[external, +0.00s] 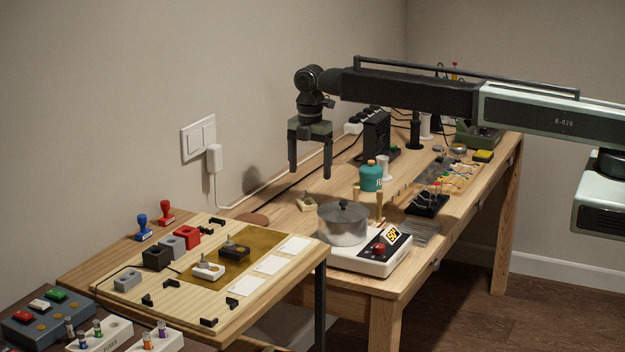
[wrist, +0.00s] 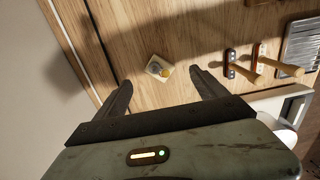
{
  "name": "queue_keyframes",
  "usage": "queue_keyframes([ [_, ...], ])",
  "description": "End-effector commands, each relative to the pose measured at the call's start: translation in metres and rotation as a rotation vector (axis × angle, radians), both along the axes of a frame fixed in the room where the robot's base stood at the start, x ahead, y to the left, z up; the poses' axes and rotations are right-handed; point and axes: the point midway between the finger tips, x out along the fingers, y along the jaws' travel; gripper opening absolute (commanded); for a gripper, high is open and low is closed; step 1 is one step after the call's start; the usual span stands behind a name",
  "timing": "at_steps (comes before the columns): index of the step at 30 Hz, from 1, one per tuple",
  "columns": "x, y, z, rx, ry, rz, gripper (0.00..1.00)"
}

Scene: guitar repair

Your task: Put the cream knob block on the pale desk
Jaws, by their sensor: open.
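The cream knob block (external: 307,202), a small cream square with a knob on top, sits on the pale wooden desk (external: 335,190), behind the glass-sided pot. In the wrist view the block (wrist: 159,69) lies on bare desk wood (wrist: 195,35) between and beyond my fingertips, its gold-coloured knob facing up. My gripper (external: 310,176) is open and empty, pointing down above the block, with a clear gap between them. Both fingers (wrist: 162,80) show in the wrist view and neither touches the block.
A lidded pot (external: 343,223) on a white hotplate (external: 375,252) stands in front of the block. A teal canister (external: 371,176) is to its right. The left table's board (external: 180,300) holds a white knob block (external: 208,271) and a dark one (external: 234,252). The wall is close on the left.

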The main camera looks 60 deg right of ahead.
Motion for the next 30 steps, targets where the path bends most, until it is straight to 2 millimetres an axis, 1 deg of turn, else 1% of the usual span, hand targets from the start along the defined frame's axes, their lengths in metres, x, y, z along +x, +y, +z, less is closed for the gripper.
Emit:
queue_keyframes([
  [1,0.000,0.000,-0.008,0.001,-0.001,-0.001,0.82],
  [6,0.000,0.000,-0.029,0.002,-0.002,-0.001,0.82],
  [10,0.000,0.000,-0.028,0.003,-0.002,-0.002,0.82],
  [13,0.001,0.000,-0.036,0.003,-0.002,-0.002,0.82],
  [21,0.004,0.001,-0.079,0.004,-0.003,-0.002,0.82],
  [23,0.004,0.001,-0.082,0.004,-0.003,-0.002,0.82],
  [29,0.004,0.001,-0.078,0.004,-0.003,-0.002,0.82],
  [30,0.004,0.001,-0.078,0.004,-0.003,-0.002,0.76],
])
